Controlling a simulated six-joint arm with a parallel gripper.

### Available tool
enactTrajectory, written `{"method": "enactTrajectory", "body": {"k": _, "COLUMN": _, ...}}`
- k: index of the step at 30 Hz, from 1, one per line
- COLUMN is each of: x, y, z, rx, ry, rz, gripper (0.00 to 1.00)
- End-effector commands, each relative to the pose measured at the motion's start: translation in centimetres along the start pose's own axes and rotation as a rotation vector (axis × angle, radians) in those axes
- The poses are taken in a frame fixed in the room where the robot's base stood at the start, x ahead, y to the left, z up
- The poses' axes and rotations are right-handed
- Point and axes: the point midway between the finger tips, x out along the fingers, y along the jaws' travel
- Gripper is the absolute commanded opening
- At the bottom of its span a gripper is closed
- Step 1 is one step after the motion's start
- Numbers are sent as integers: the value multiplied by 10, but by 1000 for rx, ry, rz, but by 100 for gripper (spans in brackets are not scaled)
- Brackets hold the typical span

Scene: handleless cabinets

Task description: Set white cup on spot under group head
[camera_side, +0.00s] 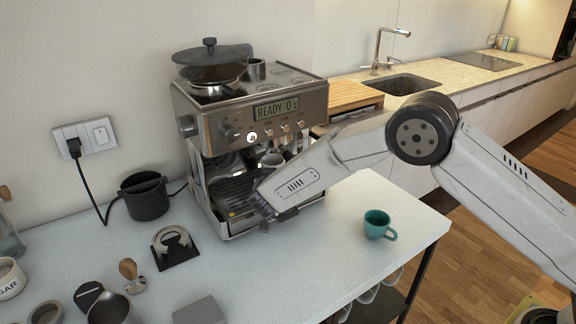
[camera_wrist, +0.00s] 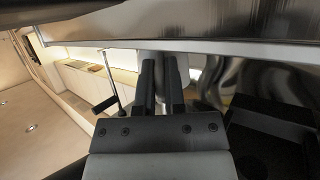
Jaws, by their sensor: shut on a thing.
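The espresso machine (camera_side: 250,110) stands on the counter against the wall, its display reading "READY". My gripper (camera_side: 266,212) is low at its front, over the right part of the drip tray (camera_side: 228,190). In the wrist view my gripper (camera_wrist: 162,75) has its two dark fingers close together, with a pale surface between and beyond them. This looks like the white cup (camera_wrist: 162,72), held in the fingers, but most of it is hidden. My wrist covers it in the side view. Whether it touches the tray cannot be seen.
A teal cup (camera_side: 377,225) stands on the counter to the right. A black knock box (camera_side: 145,196), a tamping stand (camera_side: 174,247), a tamper (camera_side: 131,275) and a metal jug (camera_side: 111,308) are left. The front middle of the counter is mostly clear.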

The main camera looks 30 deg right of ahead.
Motion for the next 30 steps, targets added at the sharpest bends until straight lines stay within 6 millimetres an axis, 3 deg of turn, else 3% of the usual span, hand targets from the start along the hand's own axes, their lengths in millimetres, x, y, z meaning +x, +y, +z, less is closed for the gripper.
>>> {"method": "enactTrajectory", "body": {"k": 26, "x": 2, "y": 0, "z": 3, "rx": 1, "ry": 1, "rz": 0, "gripper": 0}}
{"method": "enactTrajectory", "body": {"k": 27, "x": 2, "y": 0, "z": 3, "rx": 1, "ry": 1, "rz": 0, "gripper": 19}}
{"method": "enactTrajectory", "body": {"k": 30, "x": 2, "y": 0, "z": 3, "rx": 1, "ry": 1, "rz": 0, "gripper": 51}}
